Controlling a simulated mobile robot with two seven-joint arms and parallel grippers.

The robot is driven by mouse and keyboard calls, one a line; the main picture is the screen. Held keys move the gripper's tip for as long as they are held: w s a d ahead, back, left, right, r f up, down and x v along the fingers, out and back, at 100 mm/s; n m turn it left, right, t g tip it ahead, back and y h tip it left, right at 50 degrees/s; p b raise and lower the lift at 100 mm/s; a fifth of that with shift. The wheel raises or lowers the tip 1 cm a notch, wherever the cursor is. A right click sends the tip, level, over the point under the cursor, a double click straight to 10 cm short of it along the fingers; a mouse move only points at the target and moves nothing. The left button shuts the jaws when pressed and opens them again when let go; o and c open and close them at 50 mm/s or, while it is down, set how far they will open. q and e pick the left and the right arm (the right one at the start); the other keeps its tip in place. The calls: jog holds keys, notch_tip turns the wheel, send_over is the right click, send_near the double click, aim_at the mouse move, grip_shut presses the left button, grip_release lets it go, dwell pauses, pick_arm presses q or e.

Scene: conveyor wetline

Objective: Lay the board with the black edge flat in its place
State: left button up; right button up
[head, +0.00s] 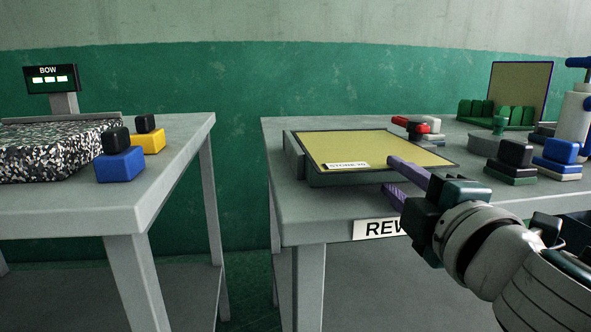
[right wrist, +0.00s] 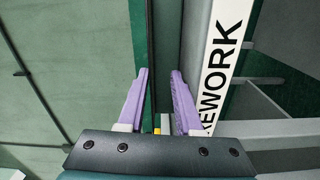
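The board with the black edge (head: 375,147) is a yellowish panel with a thin dark rim. It lies looking flat in a shallow grey-green tray (head: 345,179) on the right table in the head view. A white label lies at its near left corner. My right gripper (head: 389,174) is at the tray's near side, its purple fingers apart with nothing clearly held between them. In the right wrist view the fingers (right wrist: 160,75) stand apart with a thin black edge running between them. My left gripper is not in view.
Dark and blue blocks (head: 515,154), a red-handled item (head: 409,127) and a white-and-blue device (head: 574,120) stand at right. A gap separates the left table (head: 166,177) from the REWORK table (head: 290,215).

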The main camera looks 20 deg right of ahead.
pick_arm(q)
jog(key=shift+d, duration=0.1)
pick_arm(e)
jog(key=v, duration=0.3)
jog(key=shift+s, duration=0.1)
jog(key=o, duration=0.6)
jog(key=shift+f, duration=0.1)
jog(key=shift+s+f, duration=0.1)
jog(key=shift+f, duration=0.1)
pick_arm(q)
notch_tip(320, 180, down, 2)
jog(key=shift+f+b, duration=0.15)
jog(key=shift+b, duration=1)
pick_arm(e)
jog(key=v, duration=0.9)
jog(key=shift+s+r, duration=0.25)
jog(key=shift+s, duration=0.15)
